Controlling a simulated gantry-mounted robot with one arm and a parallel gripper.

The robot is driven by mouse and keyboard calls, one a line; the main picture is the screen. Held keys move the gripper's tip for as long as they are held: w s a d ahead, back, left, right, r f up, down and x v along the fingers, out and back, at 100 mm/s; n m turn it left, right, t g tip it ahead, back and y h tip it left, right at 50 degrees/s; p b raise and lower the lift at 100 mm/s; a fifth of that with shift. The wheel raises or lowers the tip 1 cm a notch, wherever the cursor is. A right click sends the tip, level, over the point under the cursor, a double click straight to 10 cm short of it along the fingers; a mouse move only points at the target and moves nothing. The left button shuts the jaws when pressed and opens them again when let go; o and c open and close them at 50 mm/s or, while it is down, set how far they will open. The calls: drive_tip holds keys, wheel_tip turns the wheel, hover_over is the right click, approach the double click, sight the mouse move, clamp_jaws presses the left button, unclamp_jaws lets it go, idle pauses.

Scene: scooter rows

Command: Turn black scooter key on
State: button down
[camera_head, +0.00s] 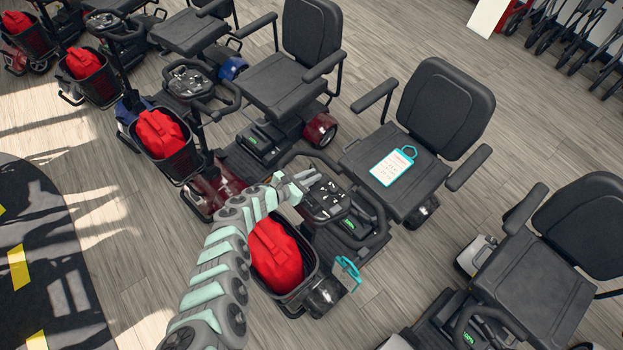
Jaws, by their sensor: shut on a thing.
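The black scooter (410,200) stands in the middle right, with a black seat and a red bag (275,255) in its front basket. Its dark control console (325,198) faces up on the tiller, inside the loop handlebar. My gripper (297,185) is at the console's left edge, with the arm reaching up from the bottom and passing left of the red bag. The fingers are small here and look shut at the console. The key is too small and covered by the fingers to make out, so its turn position cannot be told.
A teal-edged card (393,166) lies on the scooter's seat. A teal tag (347,272) hangs by its front wheel. A red scooter (222,187) stands close on the left, another scooter (535,280) at the lower right. Wood floor (130,240) is open at left.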

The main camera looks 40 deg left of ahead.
drive_tip(key=shift+a+f+m+h+b, duration=0.1)
drive_tip(key=shift+f+m+h+b, duration=0.2)
drive_tip(key=shift+m+h+b, duration=1.1)
drive_tip(key=g+h+b, duration=0.1)
drive_tip(key=b, duration=0.7)
drive_tip(key=shift+w+f+b, duration=0.1)
drive_tip(key=shift+f+b, duration=0.05)
drive_tip(key=shift+b, duration=0.25)
drive_tip(key=m+g+h+b, duration=0.1)
drive_tip(key=m+h+b, duration=0.1)
drive_tip(key=b, duration=0.6)
drive_tip(key=shift+b, duration=0.85)
drive_tip(key=shift+r+m+h+b, duration=0.25)
drive_tip(key=shift+h+b, duration=0.25)
drive_tip(key=shift+b, duration=0.65)
drive_tip(key=shift+r, duration=0.1)
drive_tip(key=c, duration=1.5)
unclamp_jaws()
drive_tip(key=shift+d, duration=0.2)
drive_tip(key=shift+o, duration=0.5)
